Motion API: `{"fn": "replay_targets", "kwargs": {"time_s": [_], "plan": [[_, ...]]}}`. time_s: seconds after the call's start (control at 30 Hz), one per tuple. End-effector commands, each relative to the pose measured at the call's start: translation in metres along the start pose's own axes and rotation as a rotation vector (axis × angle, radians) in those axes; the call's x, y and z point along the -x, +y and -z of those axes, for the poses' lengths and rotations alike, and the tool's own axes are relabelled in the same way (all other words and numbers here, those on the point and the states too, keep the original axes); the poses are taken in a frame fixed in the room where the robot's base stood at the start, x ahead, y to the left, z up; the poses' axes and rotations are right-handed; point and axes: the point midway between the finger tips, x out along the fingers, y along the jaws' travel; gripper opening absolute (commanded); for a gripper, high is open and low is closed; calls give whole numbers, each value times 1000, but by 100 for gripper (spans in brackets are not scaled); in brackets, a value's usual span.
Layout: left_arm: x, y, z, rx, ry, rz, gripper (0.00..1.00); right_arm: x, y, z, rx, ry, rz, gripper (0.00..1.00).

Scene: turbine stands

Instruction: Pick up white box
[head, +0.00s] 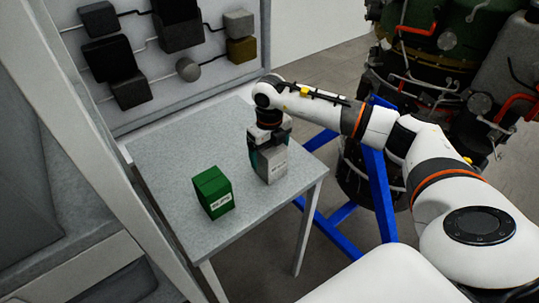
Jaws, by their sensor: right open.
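The white box (273,166) stands upright on the grey table (165,152), near its right side. My right gripper (268,154) is over the box from above, with its fingers down around the box's upper part. The jaws are open, and I cannot tell whether a finger touches the box. The gripper covers the top of the box. My left gripper is not in view.
A green box (213,192) with a white label stands on the table to the left of the white box. A wall panel with mounted blocks is behind the table. A blue stand (377,185) with a turbine is at the right.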

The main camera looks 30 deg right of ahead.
Motion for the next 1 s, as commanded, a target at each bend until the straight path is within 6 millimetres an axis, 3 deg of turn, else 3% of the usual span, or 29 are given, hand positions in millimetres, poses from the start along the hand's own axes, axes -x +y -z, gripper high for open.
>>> {"fn": "replay_targets", "kwargs": {"time_s": [0.03,0.13,0.43,0.83,1.0], "plan": [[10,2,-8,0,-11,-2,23,-4,-1,-3,0,-4,0,89],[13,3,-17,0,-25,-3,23,-17,-1,-1,-1,-2,1,89],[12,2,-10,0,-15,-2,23,-26,0,-1,-1,1,0,89],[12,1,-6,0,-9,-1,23,-25,0,-1,0,1,0,25],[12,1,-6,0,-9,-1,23,-24,0,-1,-1,2,1,22]]}}
